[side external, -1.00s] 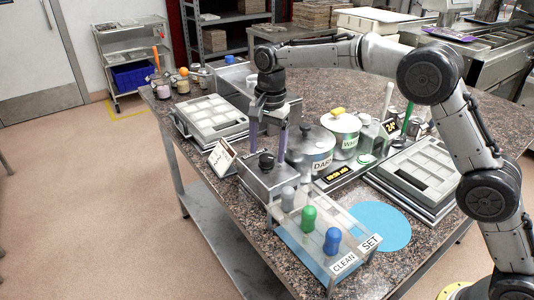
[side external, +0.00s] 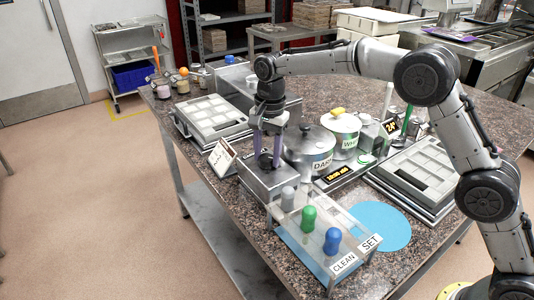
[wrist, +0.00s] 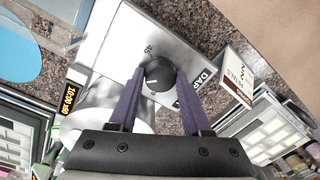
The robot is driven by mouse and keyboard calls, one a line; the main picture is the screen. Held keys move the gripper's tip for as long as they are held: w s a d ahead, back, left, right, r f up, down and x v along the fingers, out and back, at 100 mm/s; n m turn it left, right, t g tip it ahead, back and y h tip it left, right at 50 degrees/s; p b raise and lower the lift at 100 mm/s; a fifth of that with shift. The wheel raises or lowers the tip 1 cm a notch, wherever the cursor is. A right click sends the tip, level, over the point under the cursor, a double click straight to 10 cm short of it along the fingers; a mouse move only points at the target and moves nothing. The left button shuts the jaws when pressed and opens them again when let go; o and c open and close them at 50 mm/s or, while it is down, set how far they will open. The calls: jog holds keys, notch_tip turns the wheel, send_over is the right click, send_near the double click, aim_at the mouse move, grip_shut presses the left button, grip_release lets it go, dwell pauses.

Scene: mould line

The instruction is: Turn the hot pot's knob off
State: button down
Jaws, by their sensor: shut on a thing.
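The black round knob (wrist: 160,75) sits on the silver control box (side external: 256,181) of the hot pot unit. In the wrist view, my gripper (wrist: 157,73) has its two purple fingers on either side of the knob, shut on it. A white pointer line on the knob points left in that view; small lettering beside the knob is too small to read surely. In the side view my gripper (side external: 267,158) points down at the box, its fingers hiding most of the knob.
A second pot (side external: 343,137), marked WHI, stands beside it. In front, a clear rack (side external: 318,252) holds grey, green and blue-topped tools. A small sign (side external: 222,158) stands left of the box. Mould trays (side external: 212,118) lie left and right; a blue mat (side external: 380,228) is at right.

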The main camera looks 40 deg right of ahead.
jog(key=shift+n, duration=0.3)
jog(key=n, duration=1.3)
jog(key=shift+w+n+g, duration=0.1)
jog(key=shift+n+g, duration=0.2)
jog(key=n, duration=0.3)
jog(key=shift+n, duration=0.4)
jog(key=n, duration=0.3)
jog(key=shift+n, duration=0.3)
jog(key=n, duration=0.6)
jog(key=shift+r+g, duration=0.1)
jog(key=shift+g, duration=0.2)
jog(key=shift+n, duration=0.3)
jog(key=shift+c, duration=1.7)
grip_release()
